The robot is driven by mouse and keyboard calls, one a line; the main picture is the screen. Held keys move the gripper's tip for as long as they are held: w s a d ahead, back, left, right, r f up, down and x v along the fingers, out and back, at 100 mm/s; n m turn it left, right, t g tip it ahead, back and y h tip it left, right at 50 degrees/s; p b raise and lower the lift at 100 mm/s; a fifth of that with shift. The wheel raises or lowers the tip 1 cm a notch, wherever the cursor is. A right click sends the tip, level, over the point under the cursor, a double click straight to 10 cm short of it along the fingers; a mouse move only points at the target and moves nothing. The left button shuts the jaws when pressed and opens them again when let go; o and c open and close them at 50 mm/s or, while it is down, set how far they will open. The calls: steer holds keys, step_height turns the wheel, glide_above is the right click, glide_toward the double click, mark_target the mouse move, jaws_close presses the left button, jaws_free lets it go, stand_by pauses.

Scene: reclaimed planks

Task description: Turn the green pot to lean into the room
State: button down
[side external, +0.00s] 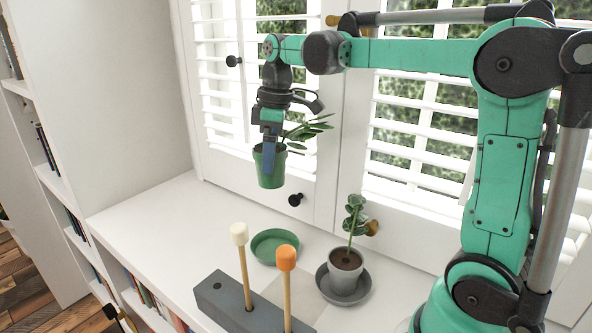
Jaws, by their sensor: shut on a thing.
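The green pot (272,180) hangs in the air above the white sill, in front of the shutters. Its plant (305,131) leans to the right in the picture. My gripper (268,155) points down and is shut on the pot, with a blue finger across its near wall. The other finger is hidden. An empty green saucer (273,236) lies on the sill below the pot.
A grey pot (345,272) with a plant stands on a grey saucer (361,292) to the right. A grey block (222,300) holds two upright sticks with a white top (239,234) and an orange top (286,258). The sill's left part (150,220) is clear.

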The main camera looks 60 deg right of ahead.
step_height(320, 180, up, 7)
stand_by(0.7)
steer(key=shift+f, duration=0.1)
steer(key=f+m, duration=0.1)
steer(key=f, duration=0.2)
steer(key=w+f+m, duration=0.1)
steer(key=f, duration=0.3)
steer(key=w+f, duration=0.1)
steer(key=f, duration=0.2)
steer(key=shift+w+d+f+m, duration=0.1)
steer(key=shift+d+f+m, duration=0.15)
steer(key=shift+m, duration=0.15)
steer(key=f+m, duration=0.1)
steer(key=f, duration=0.2)
steer(key=s+f, duration=0.1)
steer(key=f, duration=0.2)
steer(key=s+f+m, duration=0.1)
steer(key=f, duration=0.1)
steer(key=shift+s+a+f+m+h, duration=0.1)
steer(key=shift+a+f+m+h, duration=0.2)
steer(key=shift+f, duration=1.6)
